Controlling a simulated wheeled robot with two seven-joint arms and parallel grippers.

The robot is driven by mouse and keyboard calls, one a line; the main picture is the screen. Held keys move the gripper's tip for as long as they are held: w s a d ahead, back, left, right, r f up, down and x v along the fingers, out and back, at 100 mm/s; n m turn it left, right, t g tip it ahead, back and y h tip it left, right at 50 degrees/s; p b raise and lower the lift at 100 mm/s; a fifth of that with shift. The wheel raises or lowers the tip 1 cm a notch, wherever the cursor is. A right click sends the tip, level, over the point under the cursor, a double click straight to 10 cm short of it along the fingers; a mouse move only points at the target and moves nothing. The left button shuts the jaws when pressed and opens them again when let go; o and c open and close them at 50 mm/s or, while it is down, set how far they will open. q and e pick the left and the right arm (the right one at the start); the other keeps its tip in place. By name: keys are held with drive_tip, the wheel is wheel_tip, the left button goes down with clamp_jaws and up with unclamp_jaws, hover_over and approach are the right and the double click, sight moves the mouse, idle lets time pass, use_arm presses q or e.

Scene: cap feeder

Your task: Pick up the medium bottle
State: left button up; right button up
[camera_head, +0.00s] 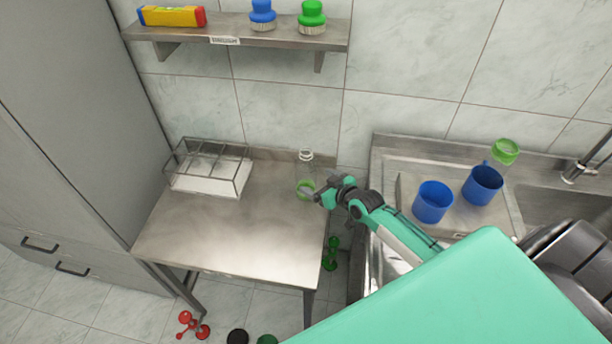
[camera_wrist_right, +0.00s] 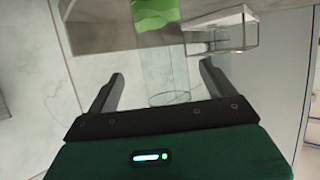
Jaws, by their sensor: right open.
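A clear bottle (camera_head: 306,168) with a green band near its base and a pale ring at its top stands upright on the metal table, near the back right corner. In the right wrist view the clear bottle (camera_wrist_right: 166,62) appears between the two fingers, with gaps on both sides. Its green part is at the top of that view. My right gripper (camera_head: 312,193) is at the bottle's right side, by the table's right edge. In the wrist view the gripper (camera_wrist_right: 161,71) has its fingers apart. My left gripper is not in view.
A wire-framed tray (camera_head: 208,186) stands at the table's back left. The table (camera_head: 225,240) is clear in front. Two blue mugs (camera_head: 433,203) and a green-banded container (camera_head: 505,151) are by the sink at right. A shelf (camera_head: 270,36) holds brushes above.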

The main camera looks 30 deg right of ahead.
sight(313, 182)
drive_tip(key=x, duration=0.2)
drive_tip(key=p+x, duration=0.1)
drive_tip(key=x, duration=0.1)
drive_tip(key=shift+s+a+f, duration=0.1)
drive_tip(key=shift+a, duration=0.15)
drive_tip(key=shift+w+f, duration=0.25)
drive_tip(key=shift+w, duration=0.05)
drive_tip(key=c, duration=1.1)
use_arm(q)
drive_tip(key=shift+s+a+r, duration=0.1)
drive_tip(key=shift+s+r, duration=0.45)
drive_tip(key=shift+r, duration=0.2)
use_arm(e)
drive_tip(key=shift+o, duration=0.2)
